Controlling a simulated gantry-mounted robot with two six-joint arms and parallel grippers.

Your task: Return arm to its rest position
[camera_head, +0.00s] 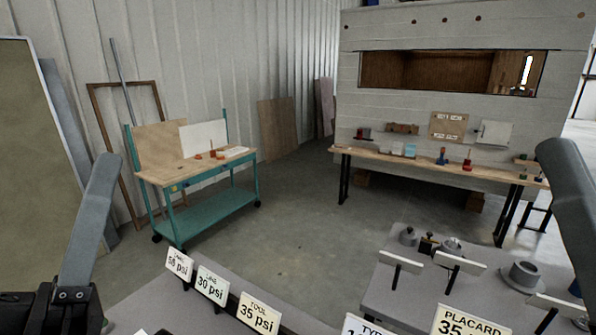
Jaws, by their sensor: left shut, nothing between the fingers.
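My left arm comes in at the left edge as a grey link. My left gripper (78,300) is the dark part at the bottom left corner, partly cut off by the frame; it is shut and holds nothing. It is left of the row of signs and apart from them. My right arm shows only as a grey link at the right edge. My right gripper is out of view.
A grey table (372,285) at the lower right holds round metal parts and small stands. Signs (212,285) reading psi values line the near edge. A teal cart (215,217) and a wooden workbench (400,160) stand farther back. Open concrete floor (310,215) lies between.

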